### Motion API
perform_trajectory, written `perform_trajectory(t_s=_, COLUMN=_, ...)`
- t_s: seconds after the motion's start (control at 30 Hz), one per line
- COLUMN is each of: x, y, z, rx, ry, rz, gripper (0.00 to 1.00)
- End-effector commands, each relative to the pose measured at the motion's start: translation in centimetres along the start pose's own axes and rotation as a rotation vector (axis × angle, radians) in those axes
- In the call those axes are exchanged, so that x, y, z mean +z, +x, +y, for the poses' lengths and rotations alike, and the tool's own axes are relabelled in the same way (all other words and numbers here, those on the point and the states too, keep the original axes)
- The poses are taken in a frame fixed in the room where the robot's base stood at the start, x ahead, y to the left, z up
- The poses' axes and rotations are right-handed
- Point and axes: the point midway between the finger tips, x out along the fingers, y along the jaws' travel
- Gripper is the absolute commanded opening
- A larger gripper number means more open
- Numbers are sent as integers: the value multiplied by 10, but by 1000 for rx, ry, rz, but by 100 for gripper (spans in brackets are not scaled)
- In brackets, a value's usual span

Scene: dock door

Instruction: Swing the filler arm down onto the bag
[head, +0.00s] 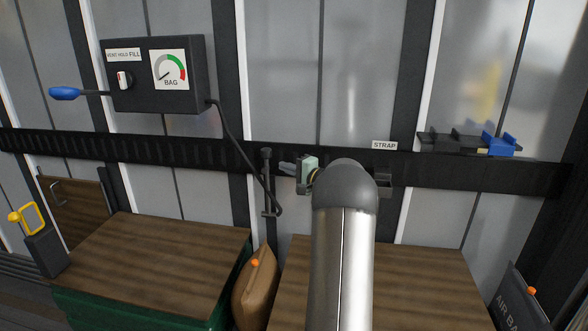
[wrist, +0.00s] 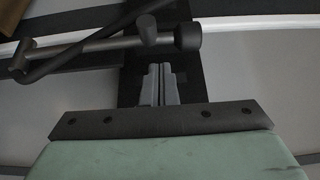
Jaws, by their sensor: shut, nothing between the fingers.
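The filler arm (head: 268,180) is a dark bar standing about upright against the wall rail, with the black hose running to its lower end. In the wrist view the filler arm (wrist: 90,47) lies across the picture, with a stubby peg and a thick round end. My gripper (head: 284,167) is just right of it in the head view. In the wrist view my gripper (wrist: 159,70) has its fingers together and empty, pointing at the bar near the peg; contact is not visible. The brown bag (head: 256,288), with an orange valve on top, stands below between two crates.
A control box (head: 153,75) with a dial and blue lever (head: 64,93) hangs upper left. Wood-topped crates (head: 150,265) (head: 400,285) flank the bag. A blue strap ratchet (head: 497,145) sits on the rail at right. A yellow-handled item (head: 32,218) stands at far left.

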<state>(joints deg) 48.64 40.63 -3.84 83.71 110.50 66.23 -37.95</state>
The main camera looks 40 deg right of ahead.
Motion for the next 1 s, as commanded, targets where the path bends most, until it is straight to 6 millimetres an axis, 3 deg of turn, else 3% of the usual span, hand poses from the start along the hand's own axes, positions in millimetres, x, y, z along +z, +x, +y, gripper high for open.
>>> perform_trajectory(t_s=0.2, x=0, y=35, z=-1, rx=0, ry=-1, rz=-3, gripper=0)
perform_trajectory(t_s=0.37, x=0, y=46, z=0, rx=1, ry=0, rz=0, gripper=0)
perform_trajectory(t_s=0.77, x=0, y=48, z=0, rx=0, ry=-1, rz=0, gripper=0)
perform_trajectory(t_s=1.0, x=-2, y=36, z=5, rx=-16, ry=-27, rz=9, gripper=0)
